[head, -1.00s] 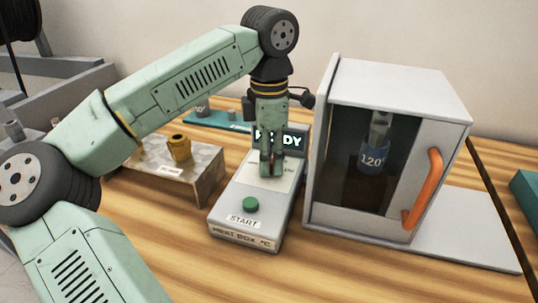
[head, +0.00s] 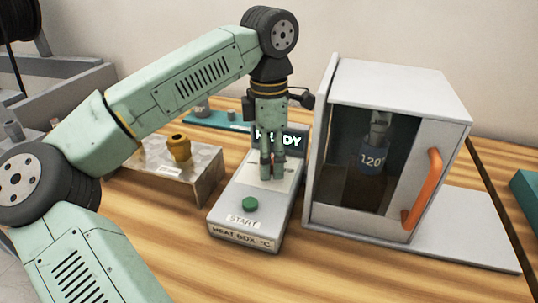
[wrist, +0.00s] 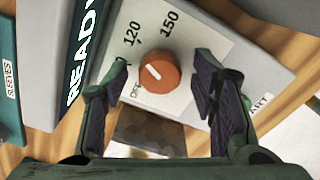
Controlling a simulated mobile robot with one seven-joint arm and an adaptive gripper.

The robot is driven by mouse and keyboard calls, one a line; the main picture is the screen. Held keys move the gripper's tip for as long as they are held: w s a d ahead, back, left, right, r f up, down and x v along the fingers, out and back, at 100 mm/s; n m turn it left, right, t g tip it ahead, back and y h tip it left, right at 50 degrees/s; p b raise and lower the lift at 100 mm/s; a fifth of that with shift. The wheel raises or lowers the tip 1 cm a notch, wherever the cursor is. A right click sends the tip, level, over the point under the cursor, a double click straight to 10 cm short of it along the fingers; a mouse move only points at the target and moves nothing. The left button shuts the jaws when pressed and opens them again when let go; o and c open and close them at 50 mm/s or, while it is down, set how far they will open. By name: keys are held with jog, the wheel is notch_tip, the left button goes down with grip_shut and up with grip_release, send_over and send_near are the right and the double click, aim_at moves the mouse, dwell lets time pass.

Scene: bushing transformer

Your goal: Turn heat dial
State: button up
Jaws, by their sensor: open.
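The heat dial (wrist: 159,71) is an orange-red round knob with a white pointer mark, seen in the wrist view. It sits on the pale panel of the heat box (head: 231,216), among the printed marks OFF, 120 and 150. The pointer slants toward the upper left of the wrist picture, not clearly at 120 or 150. My gripper (wrist: 163,80) is open, with one finger on each side of the dial and visible gaps to it. In the head view my gripper (head: 271,176) points down over the panel and mostly hides the dial.
A green START button (head: 250,204) is on the box's near end. The READY display (head: 291,141) stands behind my gripper. A glass-fronted cabinet (head: 440,130) with an orange handle (head: 424,190) is close on the right. A metal stand (head: 205,180) with a brass part (head: 179,148) is left.

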jog(key=shift+r, duration=0.1)
notch_tip(320, 180, up, 12)
dwell(0.5)
